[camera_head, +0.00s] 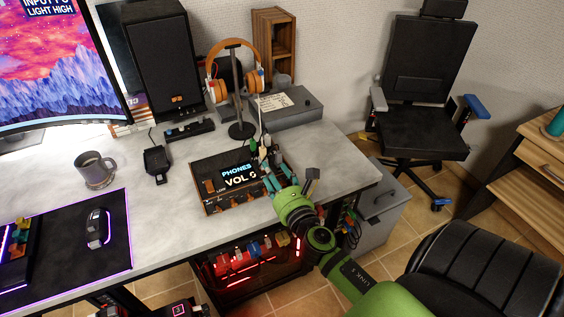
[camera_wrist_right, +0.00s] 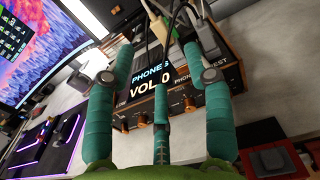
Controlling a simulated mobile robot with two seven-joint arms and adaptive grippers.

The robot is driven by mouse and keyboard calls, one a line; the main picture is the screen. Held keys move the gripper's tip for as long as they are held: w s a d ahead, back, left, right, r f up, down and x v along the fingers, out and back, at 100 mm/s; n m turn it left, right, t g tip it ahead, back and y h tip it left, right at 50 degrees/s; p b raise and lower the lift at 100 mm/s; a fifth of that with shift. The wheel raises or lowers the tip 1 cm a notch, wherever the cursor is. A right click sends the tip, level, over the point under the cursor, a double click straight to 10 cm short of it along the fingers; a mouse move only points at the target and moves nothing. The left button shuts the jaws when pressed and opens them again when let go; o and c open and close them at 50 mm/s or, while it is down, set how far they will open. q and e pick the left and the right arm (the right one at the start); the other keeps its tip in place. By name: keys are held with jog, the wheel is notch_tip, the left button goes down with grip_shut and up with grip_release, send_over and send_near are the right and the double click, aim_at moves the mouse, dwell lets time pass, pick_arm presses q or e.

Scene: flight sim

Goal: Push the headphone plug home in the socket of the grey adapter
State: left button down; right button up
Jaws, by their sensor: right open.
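The amplifier box (camera_head: 228,182) with a display reading "PHONES VOL 0" stands on the desk, its knobs facing front. My right gripper (camera_head: 266,164), with teal fingers, is over its right end. In the right wrist view the open fingers (camera_wrist_right: 160,60) spread in front of the box (camera_wrist_right: 205,93), and nothing is clearly held between them. Dark cables (camera_wrist_right: 172,18) run up behind the fingertips. A pale grey-tan piece (camera_wrist_right: 195,50) shows beside the right finger; I cannot tell whether it is the adapter. The plug and socket are hidden or too small to tell. Orange headphones (camera_head: 219,90) hang on a stand. My left gripper is out of view.
A grey box (camera_head: 312,107) with a paper label lies behind the amplifier. A speaker (camera_head: 157,60), a mug (camera_head: 96,170) and a mouse (camera_head: 98,228) stand to the left. The desk's right edge is close to my arm. Bare desk lies left of the amplifier.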

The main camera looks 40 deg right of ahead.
jog(key=v, duration=0.5)
jog(key=shift+s, duration=0.25)
